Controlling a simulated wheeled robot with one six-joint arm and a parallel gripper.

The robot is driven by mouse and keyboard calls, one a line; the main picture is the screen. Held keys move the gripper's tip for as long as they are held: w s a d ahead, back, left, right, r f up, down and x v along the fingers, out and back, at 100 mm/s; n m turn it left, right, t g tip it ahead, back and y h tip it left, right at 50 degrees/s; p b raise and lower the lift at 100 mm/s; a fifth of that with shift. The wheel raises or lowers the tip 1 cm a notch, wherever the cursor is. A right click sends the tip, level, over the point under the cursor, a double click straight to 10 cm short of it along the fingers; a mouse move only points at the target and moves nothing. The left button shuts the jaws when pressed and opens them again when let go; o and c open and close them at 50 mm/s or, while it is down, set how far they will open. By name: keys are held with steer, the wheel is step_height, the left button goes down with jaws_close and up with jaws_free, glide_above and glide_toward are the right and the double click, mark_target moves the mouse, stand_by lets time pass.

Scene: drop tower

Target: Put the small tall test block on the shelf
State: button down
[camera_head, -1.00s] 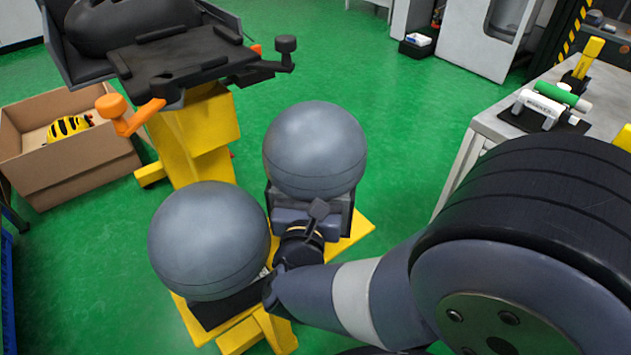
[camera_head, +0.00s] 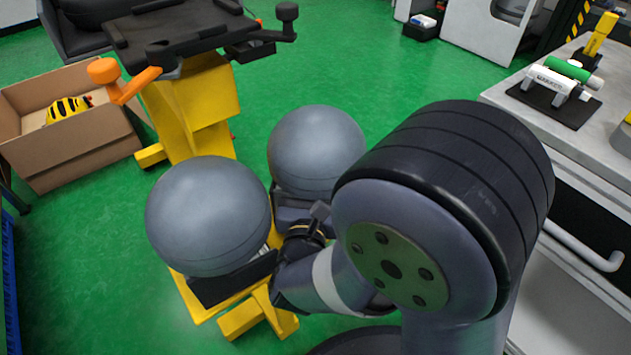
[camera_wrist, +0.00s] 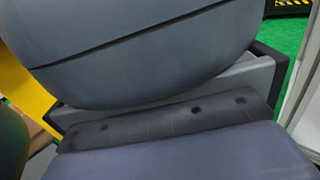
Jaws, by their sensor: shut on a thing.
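Two large grey round-topped test blocks show in the head view. The near left one (camera_head: 208,212) sits on a black base on a yellow stand (camera_head: 205,305). The far right one (camera_head: 317,148) stands behind it, partly hidden by my arm. My gripper (camera_head: 308,222) is at the lower part of the far block and is shut on it, though the fingers are mostly hidden. In the wrist view a grey rounded body (camera_wrist: 140,50) with a dark seam fills the top, above a dark bar with holes (camera_wrist: 170,122). I cannot tell which block is the taller.
A yellow column (camera_head: 195,110) with a black platform (camera_head: 175,30) stands behind the blocks. An open cardboard box (camera_head: 80,155) is at the left. A grey bench (camera_head: 500,88) with a white and green tool is at the right. Green floor lies clear between them.

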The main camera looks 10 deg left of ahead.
steer(key=shift+f, duration=0.4)
stand_by(0.5)
steer(key=c, duration=1.4)
jaws_free()
steer(key=shift+f, duration=0.1)
steer(key=shift+o, duration=0.2)
steer(key=shift+f, duration=0.15)
steer(key=shift+s, duration=0.1)
